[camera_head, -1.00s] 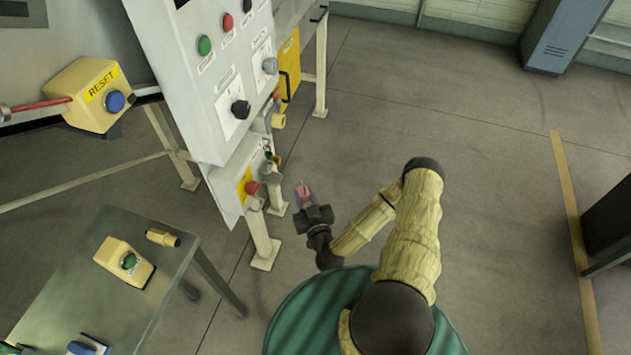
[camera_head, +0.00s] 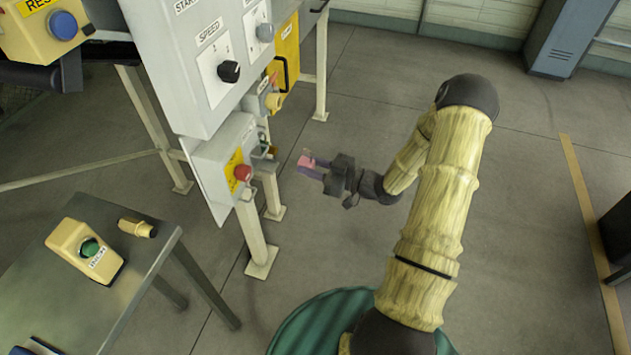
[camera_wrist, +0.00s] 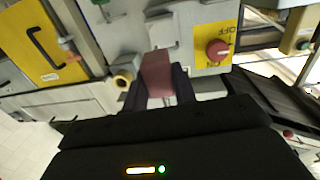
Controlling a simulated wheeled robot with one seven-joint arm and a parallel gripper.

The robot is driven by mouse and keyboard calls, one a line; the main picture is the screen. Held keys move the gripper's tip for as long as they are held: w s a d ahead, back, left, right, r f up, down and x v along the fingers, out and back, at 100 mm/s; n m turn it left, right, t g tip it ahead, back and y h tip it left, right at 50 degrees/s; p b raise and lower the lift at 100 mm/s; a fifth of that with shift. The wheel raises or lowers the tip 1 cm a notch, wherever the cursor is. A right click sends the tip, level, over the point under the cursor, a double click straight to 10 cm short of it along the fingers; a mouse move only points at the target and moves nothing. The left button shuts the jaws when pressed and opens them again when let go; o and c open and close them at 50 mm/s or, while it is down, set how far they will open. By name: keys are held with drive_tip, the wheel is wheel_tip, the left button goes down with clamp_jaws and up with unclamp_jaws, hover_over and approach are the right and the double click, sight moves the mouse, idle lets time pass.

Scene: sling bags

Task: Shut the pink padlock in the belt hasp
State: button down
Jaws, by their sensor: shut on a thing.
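My gripper (camera_head: 318,169) is shut on the pink padlock (camera_head: 306,161), held in the air to the right of the machine's small lower panel. In the wrist view the padlock (camera_wrist: 156,74) sits between the dark fingers. Its shackle cannot be made out clearly. The panel has a red knob (camera_head: 243,173) on a yellow plate; the knob also shows in the wrist view (camera_wrist: 217,50). Small grey fittings (camera_head: 265,152) stick out at the panel's right side, apart from the padlock. I cannot tell which one is the belt hasp.
A larger control box (camera_head: 211,70) with dials stands above the panel. A yellow door (camera_head: 286,50) with a handle is behind it. A metal table (camera_head: 60,262) with a green-button box (camera_head: 86,250) stands at lower left. The floor to the right is open.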

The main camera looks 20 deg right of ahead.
sight(272, 167)
drive_tip(key=shift+s+d+f+n+g+y+b, duration=0.15)
drive_tip(key=shift+d+f+n+g+y+b, duration=0.25)
drive_tip(key=shift+d+f+n+g+b, duration=0.15)
drive_tip(key=shift+s+r, duration=0.1)
drive_tip(key=shift+r, duration=0.2)
drive_tip(key=shift+d, duration=0.1)
drive_tip(key=x, duration=0.5)
drive_tip(key=shift+a+f, duration=0.25)
drive_tip(key=shift+f, duration=0.1)
drive_tip(key=shift+x, duration=3.8)
idle(1.1)
drive_tip(key=shift+f+b, duration=0.1)
drive_tip(key=shift+b, duration=0.3)
drive_tip(key=shift+c, duration=2.1)
unclamp_jaws()
